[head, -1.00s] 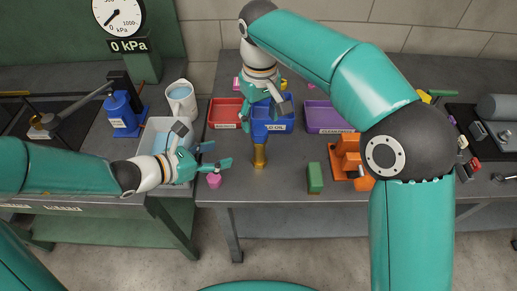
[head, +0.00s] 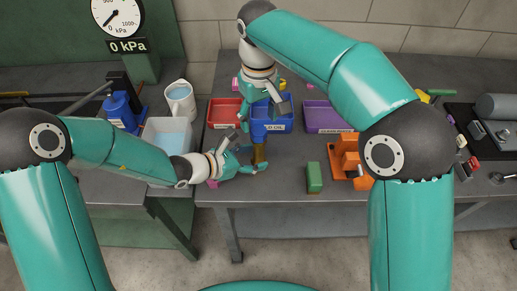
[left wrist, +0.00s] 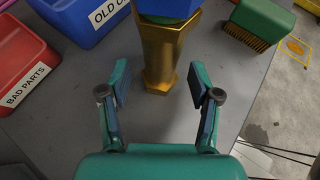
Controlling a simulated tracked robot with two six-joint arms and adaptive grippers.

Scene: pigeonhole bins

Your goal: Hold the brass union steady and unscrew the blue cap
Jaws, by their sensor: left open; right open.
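The brass union (head: 259,153) stands upright near the front of the bench, before the blue bin. In the left wrist view its six-sided brass body (left wrist: 160,58) shows with the blue cap (left wrist: 166,7) on top, cut by the frame edge. In the head view I cannot make out the cap against the blue bin. My left gripper (head: 254,160) is open at the union; in the left wrist view its fingertips (left wrist: 157,82) lie either side of the union's lower part, without visible contact. My right gripper (head: 264,110) is open and empty, pointing down above the blue bin.
Red (head: 222,113), blue (head: 272,128) and purple (head: 328,117) bins stand behind the union. A green brush (head: 313,178) and orange fixture (head: 347,155) stand to its right. The bench's front edge is close.

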